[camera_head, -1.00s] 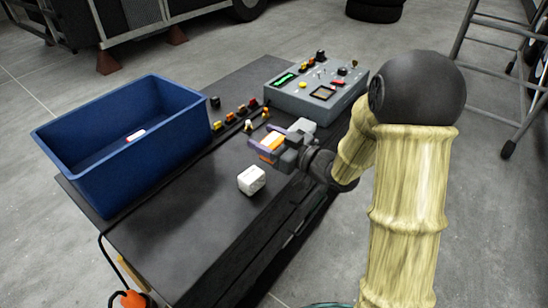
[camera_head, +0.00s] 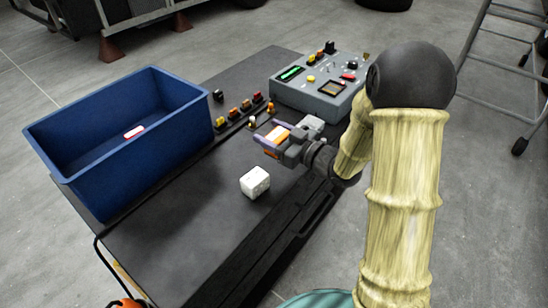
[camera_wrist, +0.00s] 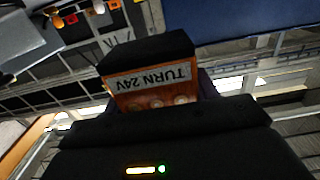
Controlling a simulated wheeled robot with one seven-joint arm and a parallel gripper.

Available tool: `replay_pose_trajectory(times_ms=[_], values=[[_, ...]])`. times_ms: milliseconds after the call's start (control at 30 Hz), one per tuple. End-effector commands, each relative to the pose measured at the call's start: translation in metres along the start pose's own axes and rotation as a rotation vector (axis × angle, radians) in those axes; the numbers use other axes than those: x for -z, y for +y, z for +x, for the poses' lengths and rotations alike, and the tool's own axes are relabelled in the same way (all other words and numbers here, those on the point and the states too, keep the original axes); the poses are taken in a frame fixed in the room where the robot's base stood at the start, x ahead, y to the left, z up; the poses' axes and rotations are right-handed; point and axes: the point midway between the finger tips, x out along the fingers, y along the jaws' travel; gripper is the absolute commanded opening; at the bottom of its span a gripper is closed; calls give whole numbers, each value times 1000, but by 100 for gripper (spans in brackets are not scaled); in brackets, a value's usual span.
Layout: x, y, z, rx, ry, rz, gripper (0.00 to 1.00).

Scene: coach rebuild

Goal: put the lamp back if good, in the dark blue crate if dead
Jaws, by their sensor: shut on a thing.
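My gripper (camera_head: 271,138) is shut on an orange lamp (camera_head: 277,136) and holds it over the dark bench. In the wrist view, the lamp (camera_wrist: 152,100) has a black top and a label reading "TURN 24V", upside down, with several round pale contacts below it. Whether it is lit cannot be told. The dark blue crate (camera_head: 160,158) stands on the left of the bench, left of my gripper. A small red and white piece (camera_head: 134,132) lies inside it. A row of small coloured lamps (camera_head: 246,105) stands behind my gripper.
A grey test box (camera_head: 318,100) with a green display, knobs and switches stands at the back right of the bench. A white block (camera_head: 255,182) sits in front of my gripper. The front of the bench top (camera_head: 190,225) is clear. A ladder (camera_head: 500,70) stands at the right.

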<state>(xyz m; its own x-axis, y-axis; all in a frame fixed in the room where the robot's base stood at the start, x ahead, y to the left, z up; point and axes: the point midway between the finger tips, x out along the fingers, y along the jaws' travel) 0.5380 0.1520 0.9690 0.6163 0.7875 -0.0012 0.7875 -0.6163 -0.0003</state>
Motion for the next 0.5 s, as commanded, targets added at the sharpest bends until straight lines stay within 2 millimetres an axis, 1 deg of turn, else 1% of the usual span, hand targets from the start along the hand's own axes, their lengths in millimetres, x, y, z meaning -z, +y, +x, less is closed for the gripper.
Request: replay_pose_trajectory(times_ms=[33,133,233,500], values=[[-13,0,0,1,-2,6,29],[-26,-1,0,2,-1,3,29],[-31,-1,1,2,1,0,29],[-31,-1,1,2,1,0,29]])
